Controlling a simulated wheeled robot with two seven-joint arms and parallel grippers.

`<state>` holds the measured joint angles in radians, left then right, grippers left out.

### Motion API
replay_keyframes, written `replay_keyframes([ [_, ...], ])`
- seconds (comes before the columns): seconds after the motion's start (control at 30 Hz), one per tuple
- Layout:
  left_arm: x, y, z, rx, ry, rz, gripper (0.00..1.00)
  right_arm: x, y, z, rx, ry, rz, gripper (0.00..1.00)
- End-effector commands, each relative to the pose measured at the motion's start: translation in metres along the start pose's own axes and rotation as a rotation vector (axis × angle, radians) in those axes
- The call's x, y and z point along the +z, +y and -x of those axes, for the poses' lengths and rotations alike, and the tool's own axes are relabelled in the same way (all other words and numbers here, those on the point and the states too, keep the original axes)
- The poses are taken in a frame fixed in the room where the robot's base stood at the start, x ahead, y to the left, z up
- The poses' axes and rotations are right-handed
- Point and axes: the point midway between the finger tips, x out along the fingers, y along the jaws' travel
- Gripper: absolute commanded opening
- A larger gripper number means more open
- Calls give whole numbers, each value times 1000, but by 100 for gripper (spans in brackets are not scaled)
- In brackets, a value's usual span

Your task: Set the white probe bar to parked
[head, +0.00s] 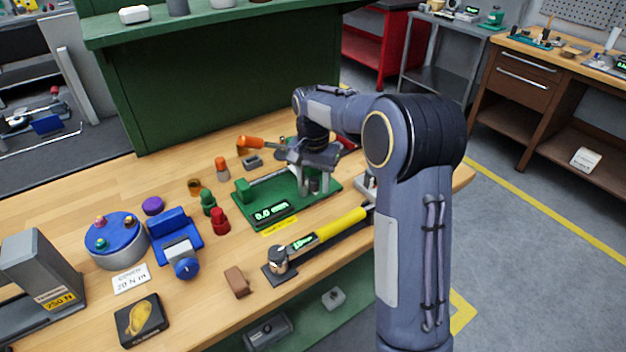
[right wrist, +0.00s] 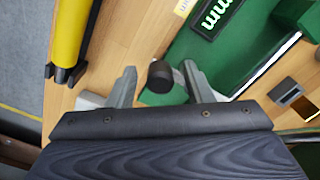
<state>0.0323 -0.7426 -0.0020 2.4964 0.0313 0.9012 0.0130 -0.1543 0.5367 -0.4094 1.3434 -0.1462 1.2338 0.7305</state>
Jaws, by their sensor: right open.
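The green gauge fixture (head: 290,207) stands on the wooden bench, with a display reading "0.0 mm". I cannot tell whether this is the white probe bar. My right gripper (head: 316,190) points down over the fixture's right end. In the right wrist view my right gripper (right wrist: 160,76) is open, with a dark round knob (right wrist: 160,76) between its fingertips. Whether the fingers touch it is unclear. My left gripper is not in view.
A yellow-handled torque wrench (head: 320,236) lies in front of the fixture. Red (head: 220,222) and green (head: 208,203) pieces stand left of it. An orange-handled tool (head: 252,142) lies behind. A blue vise-like device (head: 175,238) is further left.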

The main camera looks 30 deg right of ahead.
Motion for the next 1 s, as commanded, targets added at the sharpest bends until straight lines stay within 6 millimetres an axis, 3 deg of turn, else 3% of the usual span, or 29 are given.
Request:
replay_keyframes([
  [0.27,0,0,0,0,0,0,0,0,0,-2,-1,1,0,46],
  [0.6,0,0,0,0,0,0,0,0,0,-2,-1,1,1,2],
  [1.0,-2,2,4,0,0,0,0,-4,3,0,-1,2,78,2],
])
